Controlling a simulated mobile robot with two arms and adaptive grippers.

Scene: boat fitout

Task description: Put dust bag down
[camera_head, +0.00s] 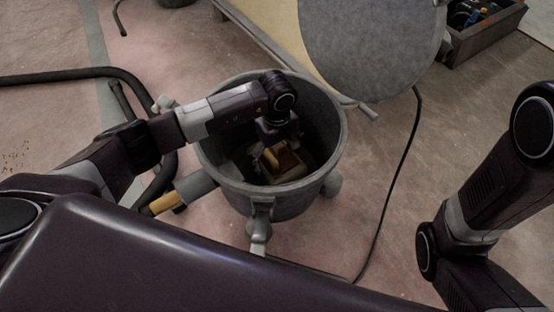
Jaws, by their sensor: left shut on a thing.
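My left arm reaches from the left over an open grey drum (335,165), and its gripper (270,158) points down inside it. The gripper is shut on the dust bag (290,172), a tan and brown boxy shape low inside the drum. The fingers are dark and partly hidden in shadow. I cannot tell whether the bag touches the drum's bottom. The drum's round grey lid (372,45) stands open behind it to the right. Of my right arm only the links show at the right edge; its gripper is out of view.
A black hose (85,74) lies on the dusty floor at left. A thin black cable (388,200) runs down right of the drum. A grey crate (487,37) with tools stands at the top right. A pale board (275,28) lies behind the drum.

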